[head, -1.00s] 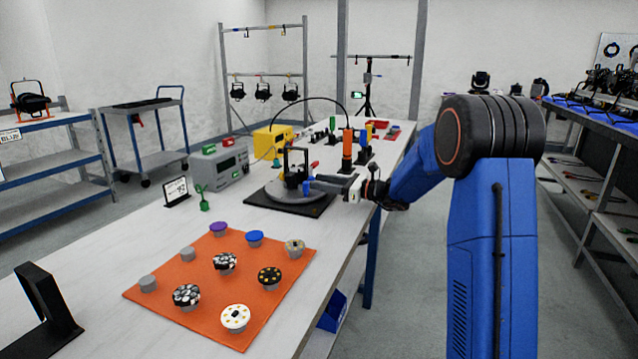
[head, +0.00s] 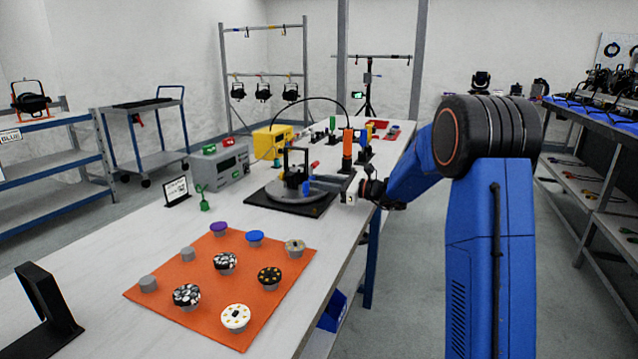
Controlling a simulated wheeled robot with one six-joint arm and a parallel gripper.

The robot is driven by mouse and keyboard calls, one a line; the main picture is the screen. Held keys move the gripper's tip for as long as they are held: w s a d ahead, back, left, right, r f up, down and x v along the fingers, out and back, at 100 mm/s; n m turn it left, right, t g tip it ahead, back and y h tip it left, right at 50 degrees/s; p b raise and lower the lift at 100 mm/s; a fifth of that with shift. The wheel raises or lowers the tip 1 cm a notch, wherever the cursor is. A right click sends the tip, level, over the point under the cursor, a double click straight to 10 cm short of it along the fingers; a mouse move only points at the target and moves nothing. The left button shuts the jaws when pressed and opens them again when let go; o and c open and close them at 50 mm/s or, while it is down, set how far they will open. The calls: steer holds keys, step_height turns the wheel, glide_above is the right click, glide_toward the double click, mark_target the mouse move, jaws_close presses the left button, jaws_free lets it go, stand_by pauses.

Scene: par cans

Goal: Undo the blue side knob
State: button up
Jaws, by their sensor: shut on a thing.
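The par can assembly (head: 297,167) stands in its dark upright yoke on a grey round turntable (head: 268,193), which sits on a black base plate. The blue side knob (head: 306,188) shows as a small blue patch on its right side, low down. A red knob (head: 314,164) shows higher up on the same side. My gripper (head: 322,187) reaches in from the right at the blue side knob's height and is shut on it. The fingertips are small and blurred, and the knob is partly hidden.
An orange mat (head: 210,318) with several round-topped parts lies on the near bench. A grey box (head: 219,170), a yellow case (head: 272,141) and a small sign (head: 176,191) stand behind and left of the turntable. An orange-and-black upright tool (head: 347,150) stands just behind my gripper.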

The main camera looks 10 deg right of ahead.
steer(key=shift+n, duration=0.7)
steer(key=o, duration=1.1)
steer(key=v, duration=1.7)
steer(key=shift+s+d, duration=0.1)
steer(key=shift+s, duration=0.05)
